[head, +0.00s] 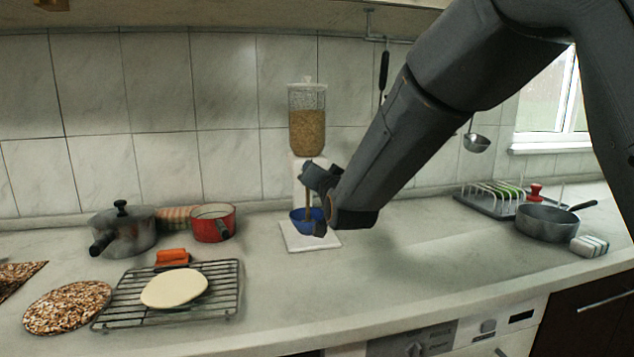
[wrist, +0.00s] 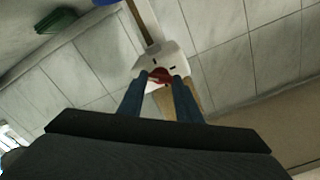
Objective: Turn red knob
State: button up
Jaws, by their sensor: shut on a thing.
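The dispenser has a clear container of brown grain (head: 307,125) on a white body (wrist: 147,62), standing against the tiled wall. The red knob (wrist: 160,74) is on the front of the white body in the wrist view; my gripper hides it in the head view. My gripper (wrist: 157,82) is shut on the knob, with a fingertip at each side of it. A brown strip (head: 308,192), which looks like falling grain, runs down from the dispenser to a blue bowl (head: 300,222). The bowl stands on the white base (head: 312,243), partly hidden by my gripper.
To the left are a grey pot (head: 130,238), a red pot (head: 212,222), and a wire rack (head: 220,297) with a pale flat round (head: 174,288). To the right are a dish rack (head: 488,203) and a grey pan (head: 545,224). The counter right of the dispenser is clear.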

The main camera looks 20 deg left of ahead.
jog(key=m+b, duration=1)
jog(key=shift+d+f+m, duration=0.1)
jog(key=shift+f+m, duration=0.1)
jog(key=shift+m, duration=0.4)
jog(key=o, duration=1)
jog(key=shift+o, duration=0.2)
jog(key=v, duration=0.7)
jog(key=shift+s+d, duration=0.2)
jog(key=shift+s, duration=0.15)
